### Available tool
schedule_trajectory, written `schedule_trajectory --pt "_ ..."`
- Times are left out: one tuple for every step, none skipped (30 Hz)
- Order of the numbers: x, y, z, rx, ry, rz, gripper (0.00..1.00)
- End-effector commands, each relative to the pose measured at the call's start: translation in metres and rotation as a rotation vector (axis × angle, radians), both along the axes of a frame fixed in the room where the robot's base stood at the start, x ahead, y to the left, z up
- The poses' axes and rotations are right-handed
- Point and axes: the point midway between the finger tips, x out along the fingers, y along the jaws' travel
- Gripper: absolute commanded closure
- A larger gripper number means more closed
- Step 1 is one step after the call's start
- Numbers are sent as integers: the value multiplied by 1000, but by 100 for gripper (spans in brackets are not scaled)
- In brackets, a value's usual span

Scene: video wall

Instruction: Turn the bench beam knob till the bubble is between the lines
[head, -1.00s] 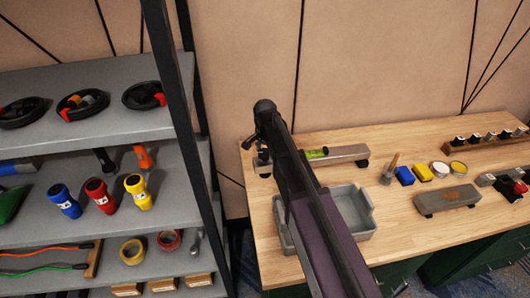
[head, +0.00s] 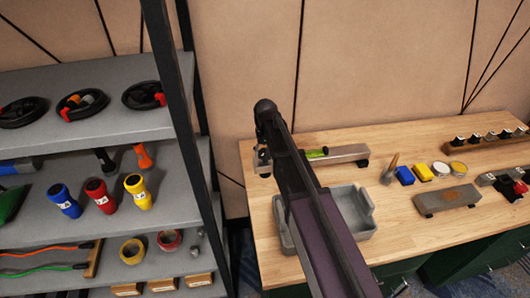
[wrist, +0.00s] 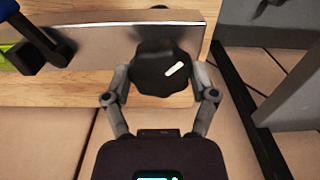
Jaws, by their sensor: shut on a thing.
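The bench beam (head: 347,153) is a grey metal bar near the back left of the wooden bench. A green level vial (head: 317,153) sits on it; the bubble and lines are too small to read. In the wrist view the beam (wrist: 115,38) runs across the top, with a sliver of the green vial (wrist: 8,55) at the left edge. The black round knob (wrist: 160,72) has a white mark pointing up and right. My gripper (wrist: 160,90) is shut on the knob, one finger on each side. In the head view my arm hides the knob.
A grey tray (head: 366,228) stands in front of the beam. Blue and yellow blocks, tins and a grey stone block (head: 447,200) lie to the right. A shelf rack (head: 187,150) with a dark post stands close on the left.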

Motion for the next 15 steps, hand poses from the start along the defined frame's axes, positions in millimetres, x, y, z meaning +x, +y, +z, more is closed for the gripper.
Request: schedule_trajectory --pt "2 0 1 0 -3 42 73" --pt "2 0 1 0 -5 71 74" --pt "2 0 1 1 -5 108 74" --pt "2 0 1 1 -5 137 74" --pt "2 0 1 1 -5 166 74" --pt "2 0 1 0 -5 203 74" --pt "2 0 1 0 -5 232 74" --pt "2 0 1 0 -5 261 74" --pt "2 0 1 0 -6 298 74" --pt "2 0 1 0 -6 327 74" --pt "2 0 1 0 -6 356 74" --pt "2 0 1 0 -6 393 74" --pt "2 0 1 0 -6 421 74" --pt "2 0 1 1 -6 449 74" --pt "2 0 1 1 -7 484 74"
